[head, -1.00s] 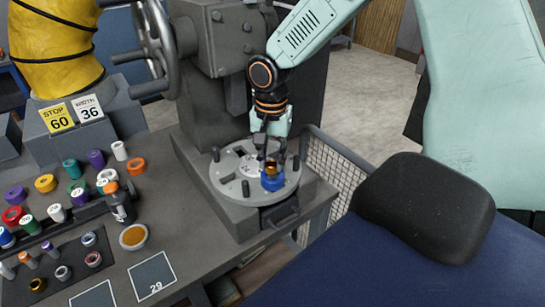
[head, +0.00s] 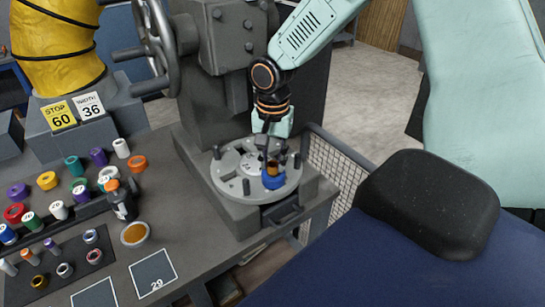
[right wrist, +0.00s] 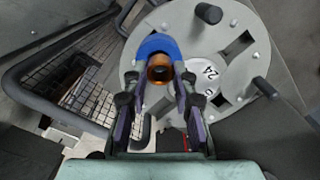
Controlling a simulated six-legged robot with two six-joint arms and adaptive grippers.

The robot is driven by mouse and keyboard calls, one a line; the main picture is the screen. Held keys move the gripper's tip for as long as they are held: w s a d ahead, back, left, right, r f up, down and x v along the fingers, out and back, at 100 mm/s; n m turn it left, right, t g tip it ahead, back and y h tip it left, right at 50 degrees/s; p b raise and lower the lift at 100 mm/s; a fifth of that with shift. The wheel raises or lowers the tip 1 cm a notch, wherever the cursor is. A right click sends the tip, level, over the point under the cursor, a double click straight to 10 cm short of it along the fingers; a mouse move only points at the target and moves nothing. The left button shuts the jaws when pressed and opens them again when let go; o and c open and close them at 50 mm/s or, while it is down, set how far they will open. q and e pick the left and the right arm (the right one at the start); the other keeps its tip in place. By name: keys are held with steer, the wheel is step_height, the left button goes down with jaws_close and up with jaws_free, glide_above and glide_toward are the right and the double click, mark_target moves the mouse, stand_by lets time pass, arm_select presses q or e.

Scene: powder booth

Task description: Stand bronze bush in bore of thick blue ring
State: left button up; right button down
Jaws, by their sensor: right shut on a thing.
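The bronze bush (head: 273,166) is held upright between the fingertips of my right gripper (head: 275,156). The thick blue ring (head: 274,182) lies on the round grey plate directly below the bush. In the right wrist view the bush (right wrist: 159,69) shows between the fingertips (right wrist: 159,82), overlapping the near part of the blue ring (right wrist: 156,44). The bush hides the ring's bore, so I cannot tell whether its lower end is inside the bore or just above it. My left gripper is not in view.
The round plate (head: 232,172) has several dark upright pegs around the ring. A grey machine column (head: 225,75) stands behind it. Several coloured rings and bushes, a rack (head: 75,265) and an amber dish (head: 134,234) are at left. A mesh guard (head: 335,165) is at right.

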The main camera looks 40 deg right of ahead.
steer(key=shift+f, duration=0.15)
steer(key=shift+a+f, duration=0.15)
steer(key=shift+f, duration=0.05)
steer(key=c, duration=1.5)
jaws_free()
steer(key=o, duration=0.5)
steer(key=shift+r, duration=0.1)
